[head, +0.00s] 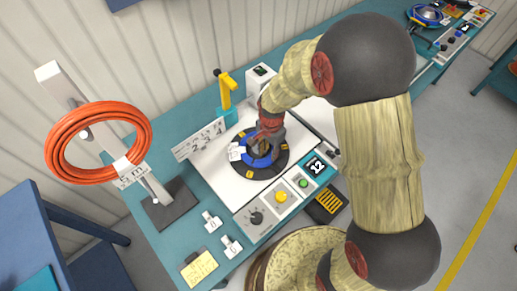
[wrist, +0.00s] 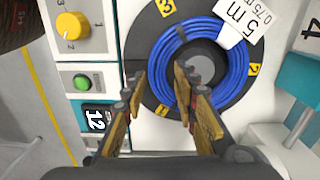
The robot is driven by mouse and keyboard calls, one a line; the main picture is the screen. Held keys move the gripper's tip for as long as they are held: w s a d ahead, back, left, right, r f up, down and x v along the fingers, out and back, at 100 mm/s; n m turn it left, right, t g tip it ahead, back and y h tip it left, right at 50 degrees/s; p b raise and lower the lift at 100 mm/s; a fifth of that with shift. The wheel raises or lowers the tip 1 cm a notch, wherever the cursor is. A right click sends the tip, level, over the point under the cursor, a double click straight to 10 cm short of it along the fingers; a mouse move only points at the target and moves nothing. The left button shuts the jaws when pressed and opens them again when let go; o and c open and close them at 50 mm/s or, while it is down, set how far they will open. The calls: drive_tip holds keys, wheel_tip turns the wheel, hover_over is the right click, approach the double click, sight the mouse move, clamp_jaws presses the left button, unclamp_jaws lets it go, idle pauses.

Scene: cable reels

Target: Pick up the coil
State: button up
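A blue cable coil (wrist: 163,68) with a white "5 m" tag (wrist: 237,17) lies on a round dark turntable with yellow number marks. In the head view the coil (head: 262,161) is partly hidden by my gripper (head: 266,138), which is above it, pointing down. In the wrist view my gripper (wrist: 160,78) is open, its two fingers apart. The fingertips appear on either side of the coil's lower-left band; I cannot tell their height over it or whether they touch. An orange cable coil (head: 62,138), also tagged "5 m", hangs on a grey post at the left.
The turntable sits in a white machine with a yellow knob (wrist: 71,25), a green button (wrist: 82,83) and a display (wrist: 96,119). A yellow lever (head: 226,90) on a teal block stands behind it. White tags (head: 211,221) and a yellow note (head: 199,268) lie on the teal bench.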

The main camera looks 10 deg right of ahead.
sight(270, 157)
drive_tip(key=f, duration=0.4)
drive_tip(key=shift+w+d+f+b, duration=0.1)
drive_tip(key=shift+d+f+b, duration=0.1)
drive_tip(key=shift+b, duration=0.15)
drive_tip(key=shift+r, duration=0.1)
drive_tip(key=shift+c, duration=1.2)
clamp_jaws()
